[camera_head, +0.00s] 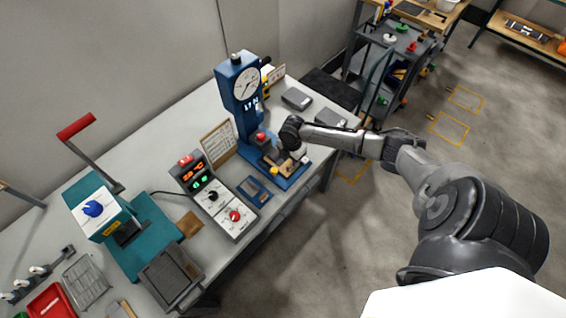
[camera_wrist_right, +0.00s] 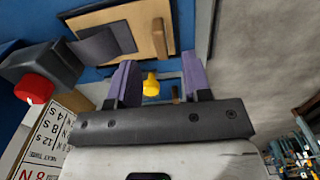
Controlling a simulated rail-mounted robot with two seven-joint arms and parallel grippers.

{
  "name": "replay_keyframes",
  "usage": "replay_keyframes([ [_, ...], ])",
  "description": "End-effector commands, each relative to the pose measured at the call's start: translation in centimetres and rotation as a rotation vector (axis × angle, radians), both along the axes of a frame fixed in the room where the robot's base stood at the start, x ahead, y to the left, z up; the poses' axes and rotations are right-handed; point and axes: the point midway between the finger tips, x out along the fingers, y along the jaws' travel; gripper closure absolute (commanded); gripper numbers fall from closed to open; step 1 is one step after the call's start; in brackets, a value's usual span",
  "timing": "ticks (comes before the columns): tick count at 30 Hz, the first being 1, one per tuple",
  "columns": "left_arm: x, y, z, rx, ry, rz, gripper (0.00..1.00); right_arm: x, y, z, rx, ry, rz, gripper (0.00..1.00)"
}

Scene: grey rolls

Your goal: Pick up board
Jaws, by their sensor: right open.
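A small tan board (camera_wrist_right: 140,18) lies on the blue base of the press in the right wrist view, with a dark grey block (camera_wrist_right: 103,44) over part of it. My right gripper (camera_head: 298,158) is over the press base. In the wrist view its two purple fingers (camera_wrist_right: 160,80) are apart, with nothing held between them. The board is beyond the fingertips. A yellow knob (camera_wrist_right: 151,84) shows in the gap between the fingers. My left gripper is not in view.
The blue press (camera_head: 240,100) with a dial stands behind the gripper. A red knob (camera_wrist_right: 34,88) is at the wrist view's left. A control box (camera_head: 213,195), a blue frame (camera_head: 254,190) and a teal press (camera_head: 135,235) share the bench. Open floor is to the right.

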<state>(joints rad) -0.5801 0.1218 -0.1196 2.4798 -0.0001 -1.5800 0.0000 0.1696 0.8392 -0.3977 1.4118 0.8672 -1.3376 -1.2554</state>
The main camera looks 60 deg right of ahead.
Motion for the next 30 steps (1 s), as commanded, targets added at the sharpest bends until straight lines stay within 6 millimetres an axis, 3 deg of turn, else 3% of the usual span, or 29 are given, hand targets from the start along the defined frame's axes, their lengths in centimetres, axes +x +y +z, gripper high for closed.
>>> replay_keyframes([
  [12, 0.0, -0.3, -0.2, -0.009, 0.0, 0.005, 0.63, -0.1, -0.4, -4.5, 0.001, 0.001, -0.001, 0.55],
  [23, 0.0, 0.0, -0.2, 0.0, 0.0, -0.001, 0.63, -0.1, -0.4, -5.2, -0.001, -0.001, 0.0, 0.55],
  [30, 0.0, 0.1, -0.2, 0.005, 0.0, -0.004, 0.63, -0.2, -0.4, -5.2, -0.001, -0.001, 0.0, 0.76],
])
